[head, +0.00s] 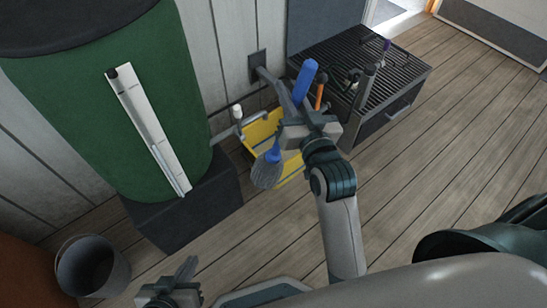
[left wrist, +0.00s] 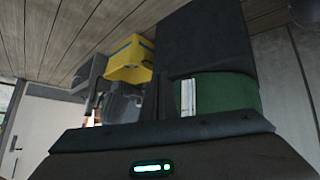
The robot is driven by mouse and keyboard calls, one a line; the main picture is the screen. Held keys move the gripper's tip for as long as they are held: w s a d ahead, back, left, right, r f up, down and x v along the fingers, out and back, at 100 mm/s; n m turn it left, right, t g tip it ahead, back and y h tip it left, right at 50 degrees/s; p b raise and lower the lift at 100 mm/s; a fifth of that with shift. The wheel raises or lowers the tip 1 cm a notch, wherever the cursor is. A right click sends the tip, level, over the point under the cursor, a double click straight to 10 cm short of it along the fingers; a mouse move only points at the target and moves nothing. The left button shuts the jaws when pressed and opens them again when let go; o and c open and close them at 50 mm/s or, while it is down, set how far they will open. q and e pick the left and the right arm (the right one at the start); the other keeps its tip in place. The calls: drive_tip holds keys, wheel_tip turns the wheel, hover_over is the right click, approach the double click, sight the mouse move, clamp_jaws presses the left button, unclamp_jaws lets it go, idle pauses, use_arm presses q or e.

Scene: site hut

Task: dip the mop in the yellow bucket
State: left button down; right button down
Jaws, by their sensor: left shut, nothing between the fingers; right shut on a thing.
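The mop has a blue handle (head: 305,80) and a grey head (head: 267,174). My right gripper (head: 290,126) is shut on the mop and holds it tilted, head down. The yellow bucket (head: 258,134) stands by the wall behind the mop and is partly hidden by it and by my right gripper. The mop head overlaps the bucket's near left side in the head view; I cannot tell whether it is inside. The yellow bucket also shows in the left wrist view (left wrist: 130,60). My left gripper (head: 186,268) is shut and empty at the bottom of the head view.
A green barrel (head: 150,120) stands on a dark block (head: 190,220) left of the bucket. A grey bucket (head: 92,265) stands on the floor at lower left. A black slatted bench (head: 400,75) with several tools stands at right. The plank floor at right is clear.

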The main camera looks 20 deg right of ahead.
use_arm(q)
drive_tip(key=shift+w, duration=0.1)
use_arm(e)
drive_tip(key=shift+f, duration=0.1)
idle(0.5)
